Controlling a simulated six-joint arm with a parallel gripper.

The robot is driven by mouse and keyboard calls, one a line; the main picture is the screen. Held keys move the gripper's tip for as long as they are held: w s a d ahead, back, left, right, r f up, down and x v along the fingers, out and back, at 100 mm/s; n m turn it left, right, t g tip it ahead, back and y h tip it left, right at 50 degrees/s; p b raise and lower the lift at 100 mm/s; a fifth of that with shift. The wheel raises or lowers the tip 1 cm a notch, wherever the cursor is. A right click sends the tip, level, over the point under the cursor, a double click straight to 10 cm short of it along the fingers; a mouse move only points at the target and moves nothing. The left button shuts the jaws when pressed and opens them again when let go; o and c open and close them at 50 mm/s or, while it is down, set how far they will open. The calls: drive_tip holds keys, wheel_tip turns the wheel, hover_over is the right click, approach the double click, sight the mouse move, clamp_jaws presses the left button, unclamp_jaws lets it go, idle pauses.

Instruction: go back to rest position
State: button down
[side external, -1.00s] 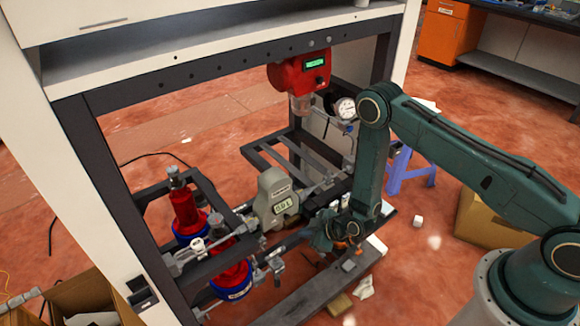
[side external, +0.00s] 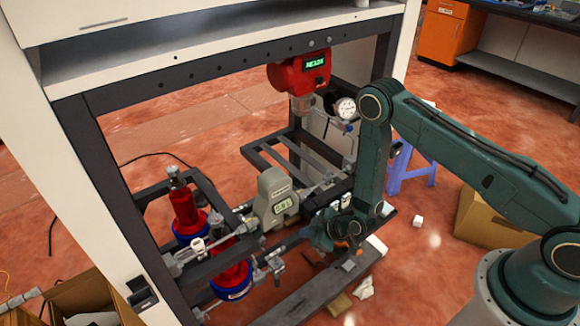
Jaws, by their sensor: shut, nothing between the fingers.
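My gripper (side external: 322,240) is low at the front of the dark frame, just right of the grey meter, at the end of my green arm. Its fingers are small, dark and partly hidden by the wrist, and I see nothing held in them. The grey meter (side external: 274,200) with a small display stands upright on the frame's rails. Two red cylinders with blue bases, one behind (side external: 186,212) and one in front (side external: 232,278), stand left of the meter. The red dispenser head (side external: 300,74) with a lit green display hangs above, with a round gauge (side external: 346,108) beside it.
The dark frame's upper beam (side external: 220,72) and left post (side external: 112,190) enclose the work. Pipes and rails crowd the space near my gripper. A cardboard box (side external: 488,222) and a purple stool (side external: 408,172) stand at the right.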

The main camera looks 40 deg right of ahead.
drive_tip(key=w+r+g, duration=0.1)
drive_tip(key=w+r, duration=0.2)
drive_tip(key=r, duration=1.4)
drive_tip(key=s+d+r+m, duration=0.1)
drive_tip(key=s+r, duration=0.1)
drive_tip(key=r, duration=0.5)
drive_tip(key=s+d+r+m, duration=0.1)
drive_tip(key=s+d+r, duration=0.1)
drive_tip(key=r, duration=0.6)
drive_tip(key=s+d+r+m+g+h, duration=0.1)
drive_tip(key=s+d+r+m+h, duration=0.15)
drive_tip(key=s+r, duration=0.95)
drive_tip(key=s+d+r+m, duration=0.1)
drive_tip(key=s, duration=0.7)
drive_tip(key=s+d+r+m+g, duration=0.1)
drive_tip(key=s+d+r+m, duration=0.1)
drive_tip(key=s, duration=0.6)
